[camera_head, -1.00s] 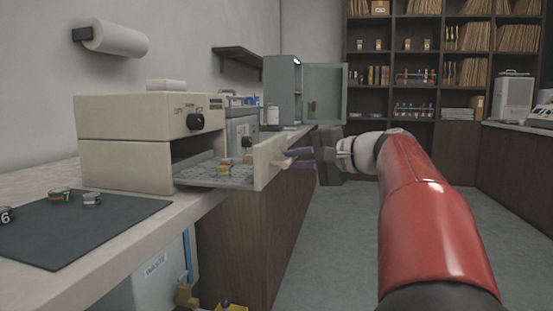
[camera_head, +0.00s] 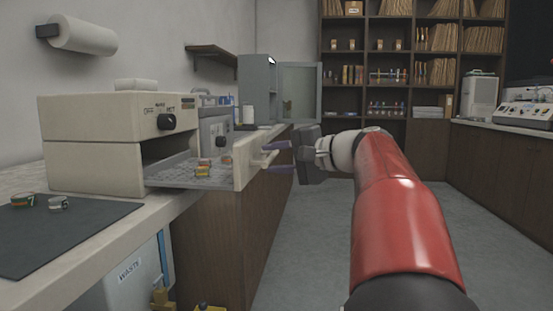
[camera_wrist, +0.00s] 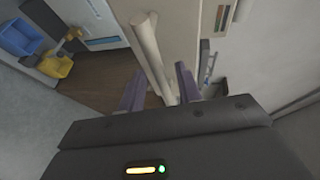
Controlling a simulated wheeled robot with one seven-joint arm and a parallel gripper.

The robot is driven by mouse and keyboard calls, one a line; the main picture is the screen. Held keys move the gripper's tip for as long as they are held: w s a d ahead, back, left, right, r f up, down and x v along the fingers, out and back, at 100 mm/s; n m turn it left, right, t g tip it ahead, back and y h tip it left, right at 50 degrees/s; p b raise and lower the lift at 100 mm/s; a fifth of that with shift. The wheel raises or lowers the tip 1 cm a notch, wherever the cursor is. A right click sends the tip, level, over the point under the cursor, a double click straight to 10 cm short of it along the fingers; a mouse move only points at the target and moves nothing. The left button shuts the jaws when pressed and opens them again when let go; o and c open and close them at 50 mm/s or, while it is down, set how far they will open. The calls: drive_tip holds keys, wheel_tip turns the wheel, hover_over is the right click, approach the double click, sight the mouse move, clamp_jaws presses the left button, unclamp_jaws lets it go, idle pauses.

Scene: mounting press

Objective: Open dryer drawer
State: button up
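The dryer (camera_head: 95,165) is a beige box on the left counter. Its drawer (camera_head: 242,168) is pulled out, showing a perforated tray with a few small ring-shaped samples (camera_head: 203,170). The pale bar handle (camera_head: 264,158) stands out from the drawer front. My gripper (camera_head: 280,158) is at the handle, its two purple fingers apart, one above and one below the handle's level. In the wrist view, the handle (camera_wrist: 149,45) runs between the spread fingers (camera_wrist: 160,85); contact with it cannot be told.
A dark mat (camera_head: 65,235) with small samples lies on the near counter. An open-doored grey cabinet (camera_head: 258,88) is behind. The floor to the right is clear.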

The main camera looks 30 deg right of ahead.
drive_tip(key=v, duration=0.7)
drive_tip(key=shift+s+d+p, duration=0.25)
drive_tip(key=shift+s+p, duration=0.05)
drive_tip(key=shift+s, duration=0.05)
drive_tip(key=shift+r, duration=0.1)
drive_tip(key=s+a+f+n+g+h, duration=0.1)
drive_tip(key=s+a+f+n+g, duration=0.15)
drive_tip(key=a+f, duration=0.45)
drive_tip(key=s+a+f+n+g+h, duration=0.1)
drive_tip(key=s+a+f+g, duration=0.25)
drive_tip(key=a+f, duration=0.4)
drive_tip(key=s+a+f+n+g+h, duration=0.1)
drive_tip(key=s+a+f+n+h, duration=0.2)
drive_tip(key=s+f, duration=0.5)
drive_tip(key=s+a+f+n+g+h, duration=0.1)
drive_tip(key=s+a+f+n+h, duration=0.3)
drive_tip(key=f, duration=0.6)
wheel_tip(320, 180, up, 8)
drive_tip(key=d+p, duration=0.2)
drive_tip(key=p, duration=0.5)
drive_tip(key=shift+s+d+f+y, duration=0.25)
drive_tip(key=shift+s+y, duration=0.15)
drive_tip(key=shift+s, duration=0.1)
